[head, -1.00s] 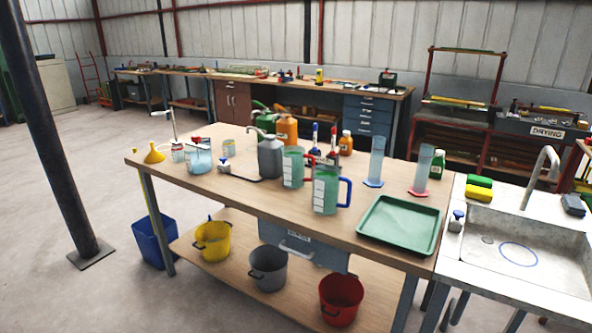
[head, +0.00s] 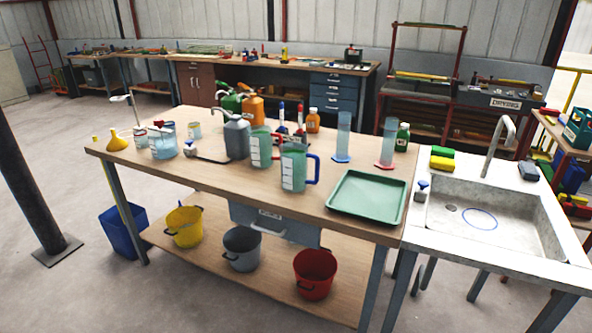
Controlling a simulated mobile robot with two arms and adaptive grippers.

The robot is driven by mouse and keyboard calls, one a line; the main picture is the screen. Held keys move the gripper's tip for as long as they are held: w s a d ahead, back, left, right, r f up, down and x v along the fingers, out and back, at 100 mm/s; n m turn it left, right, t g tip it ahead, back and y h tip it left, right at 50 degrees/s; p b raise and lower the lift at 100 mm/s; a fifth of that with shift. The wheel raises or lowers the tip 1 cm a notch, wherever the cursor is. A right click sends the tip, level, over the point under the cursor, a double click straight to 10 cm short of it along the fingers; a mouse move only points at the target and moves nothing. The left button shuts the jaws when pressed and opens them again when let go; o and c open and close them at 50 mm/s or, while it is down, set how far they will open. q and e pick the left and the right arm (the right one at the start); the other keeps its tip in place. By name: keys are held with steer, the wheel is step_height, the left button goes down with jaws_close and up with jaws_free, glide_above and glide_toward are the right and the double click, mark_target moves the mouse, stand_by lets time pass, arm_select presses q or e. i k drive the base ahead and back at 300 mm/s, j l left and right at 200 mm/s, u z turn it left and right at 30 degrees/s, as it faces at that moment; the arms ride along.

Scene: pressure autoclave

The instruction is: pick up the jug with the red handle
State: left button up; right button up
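The jug with the red handle (head: 260,149) is a pale green, see-through measuring jug with white markings. It stands upright on the wooden workbench (head: 225,183), and its red handle is on its right side, partly hidden. A similar jug with a blue handle (head: 293,168) stands in front of it and to the right, overlapping its right edge in the picture. A grey can (head: 236,139) stands close to its left. Neither of my grippers is in view.
A green tray (head: 367,197) lies at the bench's right end, beside the sink (head: 487,213). Cylinders with blue (head: 343,138) and red (head: 387,145) bases stand behind it. Yellow (head: 184,227), grey (head: 242,249) and red (head: 315,274) buckets stand on the lower shelf. Bench front-left is clear.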

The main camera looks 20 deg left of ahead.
mark_target(260, 136)
steer(key=i+j, duration=0.15)
steer(key=j, duration=0.25)
steer(key=i+j, duration=0.1)
steer(key=j, duration=0.25)
steer(key=i+j, duration=0.15)
steer(key=j, duration=0.25)
